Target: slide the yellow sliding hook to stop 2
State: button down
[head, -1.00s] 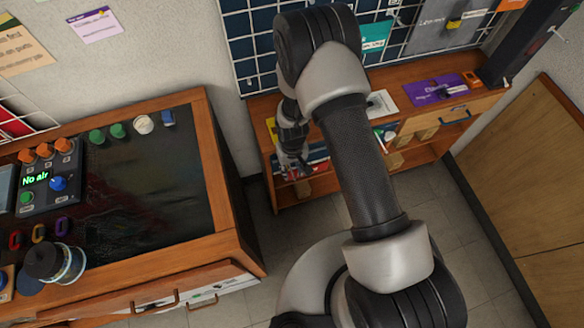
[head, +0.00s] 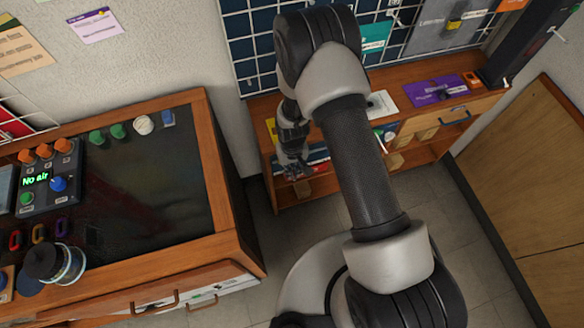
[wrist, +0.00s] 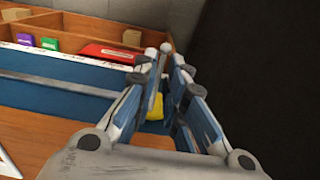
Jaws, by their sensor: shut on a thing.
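My gripper (wrist: 164,58) reaches down at the shelf unit, with its fingertips close together. The yellow sliding hook (wrist: 155,107) shows between the fingers in the wrist view, at the right part of a blue panel (wrist: 45,105) with a pale groove (wrist: 60,85) across it. A small grey knob (wrist: 165,47) shows at the fingertips, and the grip is shut there on the hook. The fingers hide much of the hook. In the head view my gripper (head: 294,168) is at the shelf's left end, beside a yellow patch (head: 271,128). I cannot read a stop 2 mark.
A shelf compartment (wrist: 30,22) holds green and purple blocks and a red item (wrist: 108,53). A dark surface (wrist: 250,60) stands close on the right. In the head view a bench (head: 235,215) with a "No air" panel (head: 50,180) stands left, with floor between.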

jog(key=w+d, duration=0.2)
jog(key=d, duration=0.6)
jog(key=shift+w+b, duration=0.2)
jog(key=shift+b, duration=0.1)
jog(key=shift+d, duration=0.1)
jog(key=c, duration=1.6)
grip_release()
jog(key=shift+c, duration=0.2)
jog(key=shift+r, duration=0.1)
notch_tip(320, 180, up, 12)
